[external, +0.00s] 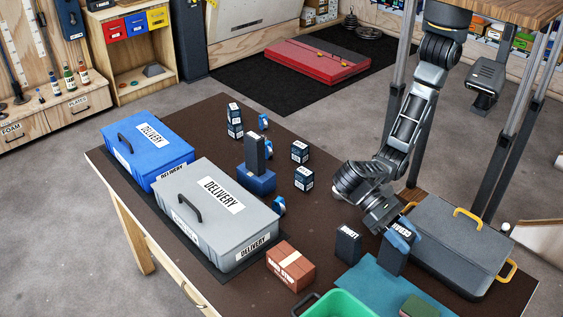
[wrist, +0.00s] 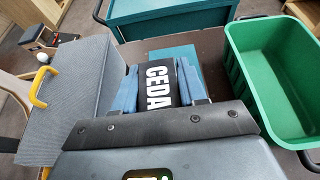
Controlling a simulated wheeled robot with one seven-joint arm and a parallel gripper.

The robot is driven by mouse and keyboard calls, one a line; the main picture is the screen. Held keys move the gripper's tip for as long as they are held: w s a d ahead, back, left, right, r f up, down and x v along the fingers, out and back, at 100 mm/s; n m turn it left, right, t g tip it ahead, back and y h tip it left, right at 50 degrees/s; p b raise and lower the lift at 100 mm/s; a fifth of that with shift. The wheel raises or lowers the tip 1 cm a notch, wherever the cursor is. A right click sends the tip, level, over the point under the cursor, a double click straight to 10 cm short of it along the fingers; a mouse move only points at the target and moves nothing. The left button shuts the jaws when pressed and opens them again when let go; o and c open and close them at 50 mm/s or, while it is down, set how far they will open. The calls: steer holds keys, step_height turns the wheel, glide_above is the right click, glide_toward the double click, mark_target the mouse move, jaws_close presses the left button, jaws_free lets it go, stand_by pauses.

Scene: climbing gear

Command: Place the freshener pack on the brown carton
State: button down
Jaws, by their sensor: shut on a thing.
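The freshener pack (external: 391,258) is a dark upright box with a white label. Its white letters "CEDA" show in the wrist view (wrist: 158,84). My gripper (external: 403,236) is shut on its upper part, with blue fingers on both sides of it in the wrist view (wrist: 160,92). The pack is at the right of the table, beside the grey case; I cannot tell whether its base touches the table. The brown carton (external: 285,262) is a reddish-brown box with a pale strip and a dark-lettered label, at the table's front middle, left of my gripper.
A dark labelled box (external: 347,243) stands between my gripper and the carton. A grey case with yellow handles (external: 455,232) lies right. A green basket (external: 335,304) and teal mat (external: 362,277) are in front. Grey (external: 180,190) and blue delivery cases (external: 125,150) fill the left.

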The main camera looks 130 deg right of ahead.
step_height(320, 180, up, 14)
steer(key=w+d+m+t+h+p, duration=0.15)
steer(key=w+d+m+t, duration=0.4)
steer(key=d, duration=1.05)
steer(key=w+d+m+t+h, duration=0.2)
steer(key=w+d+m+t, duration=0.3)
steer(key=d, duration=1.1)
steer(key=w+a+f, duration=0.3)
steer(key=a+f, duration=0.1)
steer(key=f, duration=0.4)
steer(key=w+a+f+n, duration=0.1)
steer(key=w+a+f, duration=0.2)
steer(key=a+f, duration=0.2)
steer(key=shift+w+a+f+g, duration=0.3)
steer(key=shift+w+f+g, duration=0.05)
steer(key=shift+f, duration=1.2)
steer(key=shift+f+h+p, duration=0.1)
steer(key=shift+h+p, duration=0.15)
steer(key=shift+p, duration=0.05)
steer(key=c, duration=0.6)
jaws_free()
